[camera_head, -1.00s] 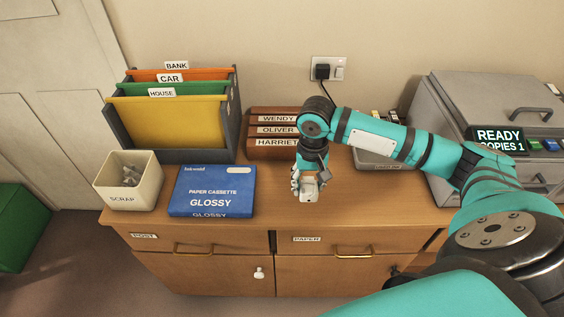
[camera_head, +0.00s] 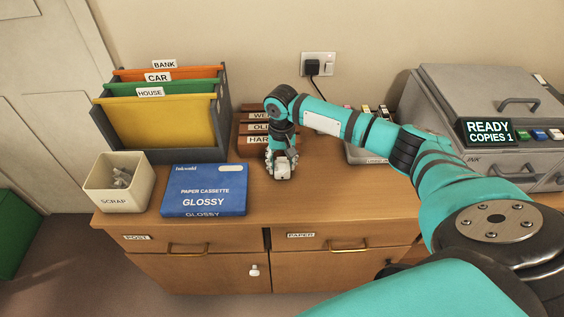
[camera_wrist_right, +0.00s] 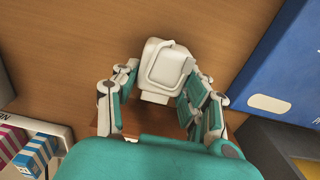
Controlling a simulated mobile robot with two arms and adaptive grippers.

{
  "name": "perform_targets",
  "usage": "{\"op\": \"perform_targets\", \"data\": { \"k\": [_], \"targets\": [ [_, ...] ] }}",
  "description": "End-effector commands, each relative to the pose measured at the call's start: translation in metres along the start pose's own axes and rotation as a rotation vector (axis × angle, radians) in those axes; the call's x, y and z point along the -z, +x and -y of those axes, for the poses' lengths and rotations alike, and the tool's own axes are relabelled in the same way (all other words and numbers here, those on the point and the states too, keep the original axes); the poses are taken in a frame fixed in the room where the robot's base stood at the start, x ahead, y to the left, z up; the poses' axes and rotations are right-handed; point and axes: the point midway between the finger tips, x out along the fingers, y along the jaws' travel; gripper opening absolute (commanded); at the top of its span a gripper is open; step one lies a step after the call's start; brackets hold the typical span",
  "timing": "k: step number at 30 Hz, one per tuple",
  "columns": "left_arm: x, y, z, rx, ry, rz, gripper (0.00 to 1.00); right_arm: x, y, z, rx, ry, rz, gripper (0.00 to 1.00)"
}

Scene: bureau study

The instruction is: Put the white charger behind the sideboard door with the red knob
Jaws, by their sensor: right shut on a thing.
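My right gripper (camera_head: 282,165) points down over the sideboard top, shut on the white charger (camera_head: 283,173). In the right wrist view the charger (camera_wrist_right: 165,68) is a pale block with a raised outline, between the two fingers (camera_wrist_right: 160,95). I cannot tell whether it touches the wood. The sideboard (camera_head: 330,210) has drawers labelled POST and PAPER, with doors below. The left door (camera_head: 190,272) is closed and has a white knob (camera_head: 254,270). My right arm partly covers the right door (camera_head: 320,275); no red knob is visible. My left gripper is out of view.
A blue paper cassette box (camera_head: 205,190) lies left of the gripper, beside a scrap bin (camera_head: 105,200) and a folder rack (camera_head: 220,115). Brown named trays (camera_head: 250,140) stand just behind the gripper. A grey copier (camera_head: 450,100) is at the right. Bare wood lies right of the gripper.

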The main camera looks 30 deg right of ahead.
Motion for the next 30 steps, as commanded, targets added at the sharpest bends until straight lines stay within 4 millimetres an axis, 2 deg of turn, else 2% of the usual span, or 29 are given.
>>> {"op": "perform_targets", "data": {
  "k": [7,8,12,22,26,30],
  "targets": [
    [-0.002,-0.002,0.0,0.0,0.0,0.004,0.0,0.0,0.002,0.0,0.0,0.001,0.001,0.1],
    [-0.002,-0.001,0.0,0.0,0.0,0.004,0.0,0.0,0.002,0.0,0.0,0.001,0.0,0.47],
    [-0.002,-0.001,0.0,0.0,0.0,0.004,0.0,0.0,0.002,0.0,0.0,0.001,0.0,0.65],
    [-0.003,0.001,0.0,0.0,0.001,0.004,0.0,0.001,0.0,0.0,0.0,0.0,-0.002,0.67],
    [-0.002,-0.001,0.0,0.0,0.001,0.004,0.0,0.001,-0.016,0.0,0.002,0.001,-0.002,0.67],
    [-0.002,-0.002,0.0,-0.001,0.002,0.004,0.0,0.001,-0.046,0.001,0.004,0.001,-0.004,0.67]
  ]
}}
